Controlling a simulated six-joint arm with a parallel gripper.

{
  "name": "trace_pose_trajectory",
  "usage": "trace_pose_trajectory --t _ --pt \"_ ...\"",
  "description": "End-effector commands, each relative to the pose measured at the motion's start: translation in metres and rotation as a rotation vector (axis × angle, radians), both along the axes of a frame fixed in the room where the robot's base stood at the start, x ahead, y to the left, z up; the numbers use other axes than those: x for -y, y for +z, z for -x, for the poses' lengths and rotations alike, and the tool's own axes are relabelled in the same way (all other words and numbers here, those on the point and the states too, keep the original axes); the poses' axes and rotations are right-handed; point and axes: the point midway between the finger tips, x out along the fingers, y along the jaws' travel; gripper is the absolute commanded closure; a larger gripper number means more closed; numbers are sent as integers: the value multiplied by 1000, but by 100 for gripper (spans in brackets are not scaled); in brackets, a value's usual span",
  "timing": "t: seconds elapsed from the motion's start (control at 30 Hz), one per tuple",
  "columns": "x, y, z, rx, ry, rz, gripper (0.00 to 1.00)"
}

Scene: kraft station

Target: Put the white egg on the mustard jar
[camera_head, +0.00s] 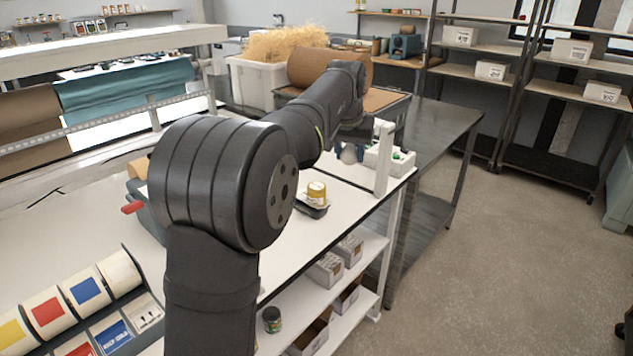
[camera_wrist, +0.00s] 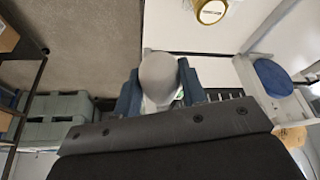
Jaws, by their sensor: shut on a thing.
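My gripper (camera_wrist: 158,88) is shut on the white egg (camera_wrist: 158,73), which sits between its two blue fingers and looks grey in shadow in the wrist view. In the head view the egg (camera_head: 349,155) shows small beneath the wrist, above the far end of the white table. The mustard jar (camera_head: 316,191) stands upright, yellow with a pale band, on or beside a dark tray. In the wrist view its gold-rimmed round top (camera_wrist: 211,10) is cut by the upper edge. The egg is apart from the jar.
A dark tray (camera_head: 313,210) lies at the jar's base. My arm hides much of the white table (camera_head: 335,222). A grey metal table (camera_head: 440,125) stands beyond.

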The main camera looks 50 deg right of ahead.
Motion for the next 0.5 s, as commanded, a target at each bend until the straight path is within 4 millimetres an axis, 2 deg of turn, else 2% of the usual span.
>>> trace_pose_trajectory --t 0.3,0.5 --pt "-1 -44 -73 -1 4 -3 75" --pt "0 -60 -100 0 2 -1 75"
